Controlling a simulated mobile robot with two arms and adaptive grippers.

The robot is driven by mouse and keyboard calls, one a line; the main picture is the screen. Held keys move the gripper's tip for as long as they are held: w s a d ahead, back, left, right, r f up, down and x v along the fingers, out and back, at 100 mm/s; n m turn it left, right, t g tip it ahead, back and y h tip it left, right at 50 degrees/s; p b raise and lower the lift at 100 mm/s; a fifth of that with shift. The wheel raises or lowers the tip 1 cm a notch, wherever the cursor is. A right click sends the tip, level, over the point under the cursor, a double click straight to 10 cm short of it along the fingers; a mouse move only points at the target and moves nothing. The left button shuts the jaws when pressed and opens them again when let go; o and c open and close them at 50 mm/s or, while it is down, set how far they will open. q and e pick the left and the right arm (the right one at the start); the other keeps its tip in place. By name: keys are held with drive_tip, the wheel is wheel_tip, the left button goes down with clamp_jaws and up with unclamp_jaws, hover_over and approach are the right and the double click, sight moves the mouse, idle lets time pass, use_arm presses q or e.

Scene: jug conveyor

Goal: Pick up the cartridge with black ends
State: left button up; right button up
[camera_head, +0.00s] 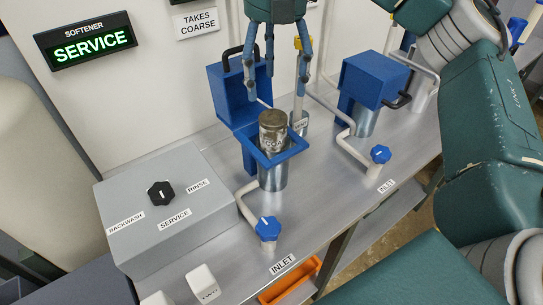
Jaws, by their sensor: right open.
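A cartridge (272,132) stands upright in the open blue-collared metal housing (272,177), its upper part showing above the collar. Its top end looks dark grey-brown and its side is stained. Its lower end is hidden in the housing, so I cannot tell whether both ends are black. My right gripper (276,82) is above the cartridge, fingers pointing down, open and empty. The fingertips look apart from the cartridge. My left gripper is not in view.
The housing's blue lid (238,95) stands open behind it. A second housing (374,80) has its blue lid shut. Pipes with blue valve knobs (268,228) stand in front. A grey control box (165,205) is at left. An orange bin (291,280) sits below the bench.

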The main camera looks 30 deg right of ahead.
sight(273, 117)
wheel_tip(273, 117, down, 6)
drive_tip(key=shift+r, duration=0.25)
drive_tip(key=shift+w+a+f+p, duration=0.1)
drive_tip(key=shift+f+p, duration=0.75)
drive_tip(key=shift+f, duration=1.85)
drive_tip(key=c, duration=1.7)
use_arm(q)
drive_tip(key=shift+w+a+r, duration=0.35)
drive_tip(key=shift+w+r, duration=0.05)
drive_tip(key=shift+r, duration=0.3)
use_arm(e)
drive_tip(key=shift+r, duration=0.15)
